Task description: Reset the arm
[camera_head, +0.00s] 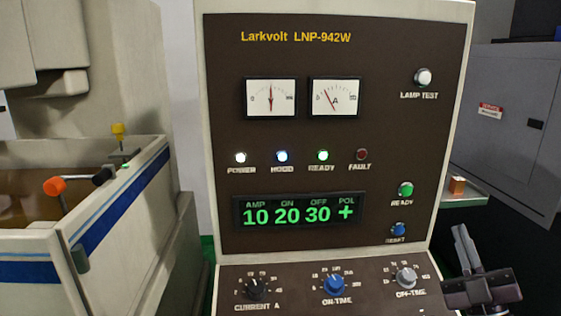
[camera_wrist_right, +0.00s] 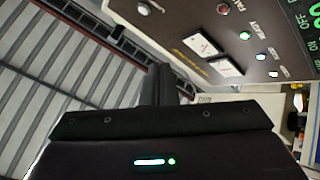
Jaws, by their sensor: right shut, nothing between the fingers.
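My right gripper (camera_head: 464,240) is at the lower right of the head view, in front of the right edge of the Larkvolt panel (camera_head: 300,177). Its fingers are together, point up and hold nothing. In the right wrist view the shut fingers (camera_wrist_right: 160,85) point up the picture, with the panel (camera_wrist_right: 205,25) beyond them, tilted. The blue reset button (camera_head: 398,229) is on the panel, left of the gripper and apart from it. A green ready button (camera_head: 406,189) sits above it. My left gripper does not show.
The display (camera_head: 297,212) reads 10, 20, 30 and +. Knobs sit on the lower sloping panel (camera_head: 300,285). A machine tank (camera_head: 130,185) stands left, a grey cabinet (camera_head: 510,130) right.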

